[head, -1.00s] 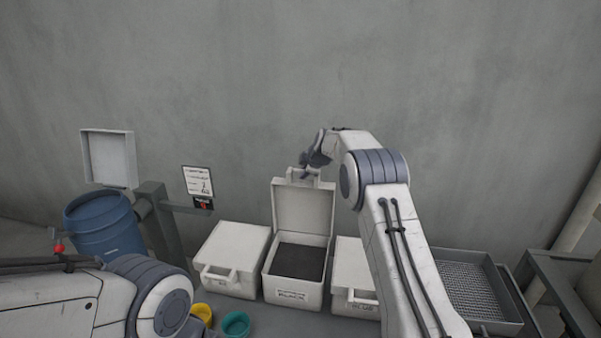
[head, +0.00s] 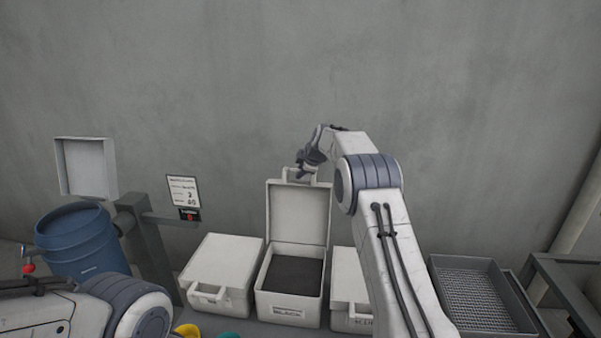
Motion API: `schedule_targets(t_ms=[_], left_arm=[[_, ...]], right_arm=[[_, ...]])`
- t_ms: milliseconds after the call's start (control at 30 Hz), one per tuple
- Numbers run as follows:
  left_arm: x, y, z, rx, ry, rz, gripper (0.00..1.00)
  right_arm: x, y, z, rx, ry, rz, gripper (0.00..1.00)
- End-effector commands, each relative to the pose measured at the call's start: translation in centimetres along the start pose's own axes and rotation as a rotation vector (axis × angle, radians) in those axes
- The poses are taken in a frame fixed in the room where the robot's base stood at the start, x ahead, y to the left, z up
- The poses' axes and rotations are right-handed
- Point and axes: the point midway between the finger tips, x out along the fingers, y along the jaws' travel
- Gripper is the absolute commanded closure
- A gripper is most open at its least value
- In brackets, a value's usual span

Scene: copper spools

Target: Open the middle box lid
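The middle box (head: 290,308) is white with a "BLACK" label and a dark inside (head: 293,275). Its lid (head: 298,215) stands upright, open, at the back of the box. My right gripper (head: 303,171) is at the handle (head: 293,177) on the lid's top edge. Whether its fingers are closed on the handle cannot be made out. My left arm comes in at the lower left, and its gripper is out of view.
Closed white boxes stand at the left (head: 220,270) and right (head: 346,285) of the middle box. A mesh tray (head: 480,297) is at the right. A blue barrel (head: 80,243) stands at the left. Yellow (head: 187,330) and teal (head: 228,335) items show at the bottom edge.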

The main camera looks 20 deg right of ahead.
Motion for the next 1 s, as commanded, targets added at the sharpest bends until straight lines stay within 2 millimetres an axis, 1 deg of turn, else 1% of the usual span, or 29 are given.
schedule_targets(t_ms=[33, 67, 100, 467, 567, 667, 733, 1000], left_arm=[[0.0, 0.0, 0.0, 0.000, 0.000, 0.000, 0.50], [0.0, 0.0, 0.0, 0.000, 0.000, 0.000, 0.50], [0.0, 0.0, 0.0, 0.000, 0.000, 0.000, 0.50], [0.1, 0.0, 0.0, 0.000, 0.000, 0.000, 0.50], [0.4, 0.0, 0.0, 0.000, 0.000, 0.000, 0.50], [1.2, -0.1, 0.1, 0.000, 0.000, 0.000, 0.50], [2.0, -0.1, 0.1, 0.001, 0.000, 0.000, 0.50], [4.4, -0.3, 0.2, 0.002, 0.000, 0.000, 0.50]], right_arm=[[-0.1, 0.1, -0.7, -0.001, 0.010, 0.003, 0.68], [-0.1, 0.1, -0.7, -0.001, 0.009, 0.003, 0.56], [-0.1, 0.1, -0.5, -0.001, 0.008, 0.003, 0.53], [-0.1, 0.1, -0.1, 0.001, 0.002, 0.002, 0.53], [-0.5, 0.1, -0.1, 0.000, 0.002, 0.003, 0.53], [-1.5, 0.0, -0.1, 0.000, 0.003, 0.005, 0.53], [-2.6, -0.1, -0.1, 0.000, 0.003, 0.005, 0.53], [-7.9, -0.1, -0.2, 0.000, 0.005, 0.007, 0.53]])
